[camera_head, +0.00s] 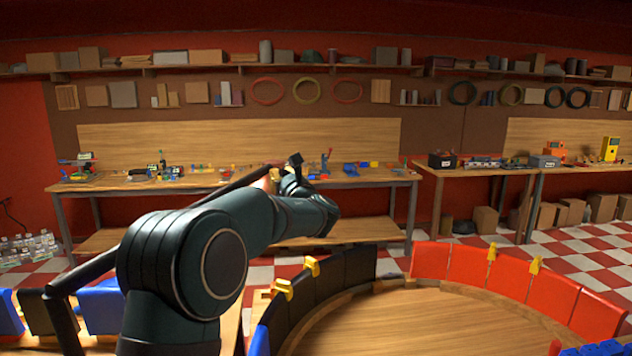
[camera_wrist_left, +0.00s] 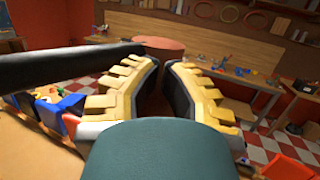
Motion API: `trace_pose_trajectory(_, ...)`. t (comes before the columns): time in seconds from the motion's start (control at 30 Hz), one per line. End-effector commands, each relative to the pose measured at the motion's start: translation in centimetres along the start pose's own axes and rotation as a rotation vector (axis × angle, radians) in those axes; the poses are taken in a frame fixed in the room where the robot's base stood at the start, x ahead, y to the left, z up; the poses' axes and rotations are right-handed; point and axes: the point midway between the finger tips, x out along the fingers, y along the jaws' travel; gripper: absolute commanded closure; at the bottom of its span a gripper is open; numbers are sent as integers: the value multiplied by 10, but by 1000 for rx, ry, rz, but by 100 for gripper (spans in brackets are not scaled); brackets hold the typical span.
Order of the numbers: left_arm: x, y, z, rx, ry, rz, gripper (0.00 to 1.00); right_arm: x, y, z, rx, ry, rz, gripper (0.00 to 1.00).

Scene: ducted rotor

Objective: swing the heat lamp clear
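A thick black bar, which looks like the heat lamp's arm (camera_head: 60,310), rises from the lower left in the head view and runs toward my left gripper (camera_head: 286,168). It also crosses the left wrist view (camera_wrist_left: 65,70) from the left and ends near the fingertips. A salmon-red disc, probably the lamp head (camera_wrist_left: 160,43), shows just beyond the fingertips. In the head view most of it is hidden behind my arm. My left gripper (camera_wrist_left: 163,68) shows two yellow-padded fingers with a gap between them and nothing seen gripped. I cannot tell if it touches the bar. My right gripper is out of view.
A round wooden table (camera_head: 420,318) ringed by upright red and black panels (camera_head: 487,266) with yellow clips stands at the front right. A long workbench (camera_head: 370,178) with small parts stands behind my arm. Checkered floor is open between them.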

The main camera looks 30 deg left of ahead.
Motion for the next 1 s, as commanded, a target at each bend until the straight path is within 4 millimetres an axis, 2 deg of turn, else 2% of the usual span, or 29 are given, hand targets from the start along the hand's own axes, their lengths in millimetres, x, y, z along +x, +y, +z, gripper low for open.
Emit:
trace_pose_trajectory(0.03, 14, 14, -3, 3, -1, 6, 100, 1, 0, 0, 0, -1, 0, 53)
trace_pose_trajectory(0.2, 49, 52, -9, 4, -1, 16, 100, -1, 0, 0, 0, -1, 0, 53)
trace_pose_trajectory(0.5, 86, 106, -16, 38, -1, 191, 100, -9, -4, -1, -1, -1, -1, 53)
trace_pose_trajectory(0.7, 95, 124, -18, 49, -1, 244, 100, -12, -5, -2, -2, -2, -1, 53)
trace_pose_trajectory(1.0, 97, 130, -19, 53, -1, 263, 100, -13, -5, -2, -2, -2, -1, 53)
